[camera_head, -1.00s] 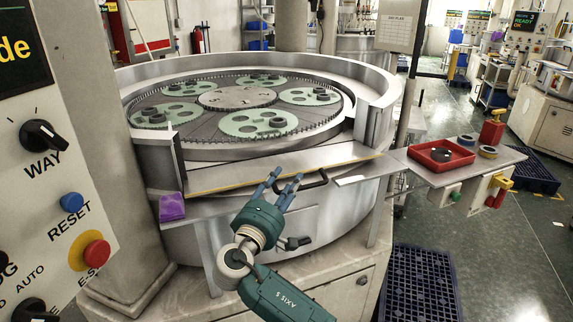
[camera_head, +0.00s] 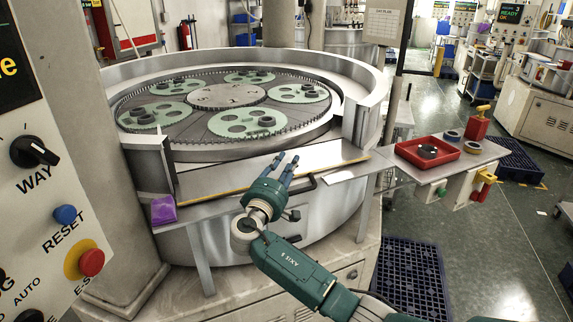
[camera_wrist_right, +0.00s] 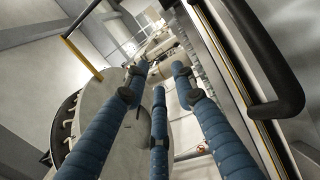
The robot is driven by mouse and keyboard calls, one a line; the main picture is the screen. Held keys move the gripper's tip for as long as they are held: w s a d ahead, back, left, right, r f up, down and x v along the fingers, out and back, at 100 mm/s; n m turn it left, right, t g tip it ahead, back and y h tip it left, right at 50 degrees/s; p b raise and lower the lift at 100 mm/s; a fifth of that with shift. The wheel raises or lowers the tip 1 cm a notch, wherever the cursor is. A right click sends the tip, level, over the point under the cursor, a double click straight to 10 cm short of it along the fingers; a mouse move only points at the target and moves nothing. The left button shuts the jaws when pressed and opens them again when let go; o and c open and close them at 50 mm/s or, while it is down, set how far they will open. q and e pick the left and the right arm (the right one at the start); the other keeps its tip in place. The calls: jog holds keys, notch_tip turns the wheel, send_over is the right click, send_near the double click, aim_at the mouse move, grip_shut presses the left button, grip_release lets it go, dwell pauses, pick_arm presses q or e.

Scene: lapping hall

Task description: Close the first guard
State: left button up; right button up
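The first guard (camera_head: 225,185) is a metal panel with a yellow edge strip. It lies lowered, roughly flat, across the front opening of the round lapping machine (camera_head: 345,235). Its black handle (camera_head: 303,188) is at the front edge and also shows at the right of the right wrist view (camera_wrist_right: 285,106). My right gripper (camera_head: 287,162) has blue fingers, which are spread with nothing between them. It reaches over the panel just left of the handle; in the wrist view (camera_wrist_right: 160,75) the handle lies outside the fingers. I cannot tell whether anything touches. My left gripper is not in view.
A purple cloth (camera_head: 163,210) lies on the ledge at the left. A side shelf (camera_head: 468,160) with a red tray (camera_head: 428,163) stands at the right. The control panel (camera_head: 45,220) and a column fill the left.

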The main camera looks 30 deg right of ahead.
grip_shut()
jog(key=shift+c, duration=1.8)
grip_release()
jog(key=o, duration=0.9)
jog(key=shift+a, duration=0.1)
jog(key=v, duration=1.2)
